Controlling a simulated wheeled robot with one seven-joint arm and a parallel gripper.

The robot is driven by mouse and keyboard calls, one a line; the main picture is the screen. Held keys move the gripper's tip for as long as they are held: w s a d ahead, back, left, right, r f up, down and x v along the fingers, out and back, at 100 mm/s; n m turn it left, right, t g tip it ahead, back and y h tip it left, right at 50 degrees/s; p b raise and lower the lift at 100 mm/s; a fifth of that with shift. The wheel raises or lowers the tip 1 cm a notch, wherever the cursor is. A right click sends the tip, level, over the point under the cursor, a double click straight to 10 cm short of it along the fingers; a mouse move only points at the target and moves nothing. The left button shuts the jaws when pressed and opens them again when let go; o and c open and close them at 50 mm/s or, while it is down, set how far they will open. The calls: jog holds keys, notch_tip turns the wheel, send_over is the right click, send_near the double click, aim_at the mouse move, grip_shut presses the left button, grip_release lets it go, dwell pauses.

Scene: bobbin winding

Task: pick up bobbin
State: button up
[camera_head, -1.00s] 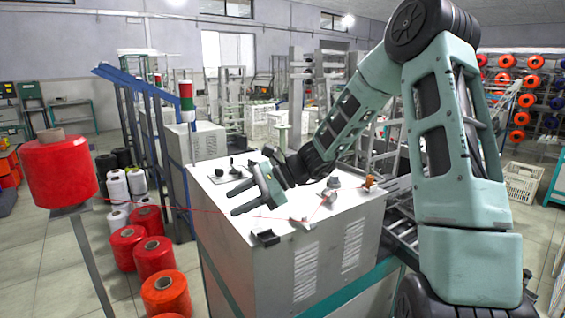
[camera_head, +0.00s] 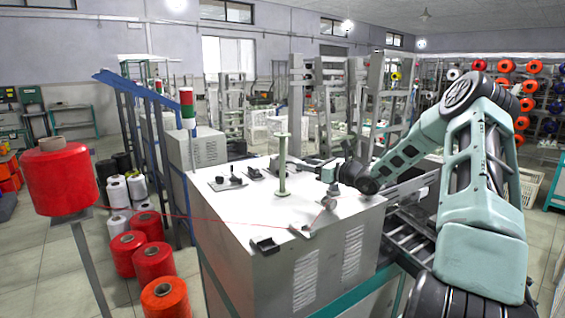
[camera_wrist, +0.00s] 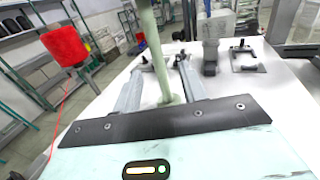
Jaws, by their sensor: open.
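The bobbin (camera_head: 283,168) is a slim pale green spool with a thin stem and flat round ends. It stands upright on the white top of the machine cabinet (camera_head: 240,215). My gripper (camera_head: 303,164) is to its right in the head view, pointing left toward it. In the wrist view the open fingers (camera_wrist: 160,68) lie on either side of the bobbin's stem (camera_wrist: 153,50) in the picture. Whether the stem is fully between the fingertips or just beyond them is unclear. No contact shows. The bobbin's top is cut off in the wrist view.
A red thread runs from the large red spool (camera_head: 62,180) across the cabinet top. Small dark fittings (camera_head: 228,181) stand left of the bobbin, and a black block (camera_head: 265,246) sits near the front edge. Red spools (camera_head: 153,262) stand on the floor at left.

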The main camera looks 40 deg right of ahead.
aim_at(282, 165)
jog(key=p+x, duration=0.4)
jog(key=x, duration=0.6)
jog(key=shift+a, duration=0.4)
jog(key=shift+f, duration=0.1)
grip_shut()
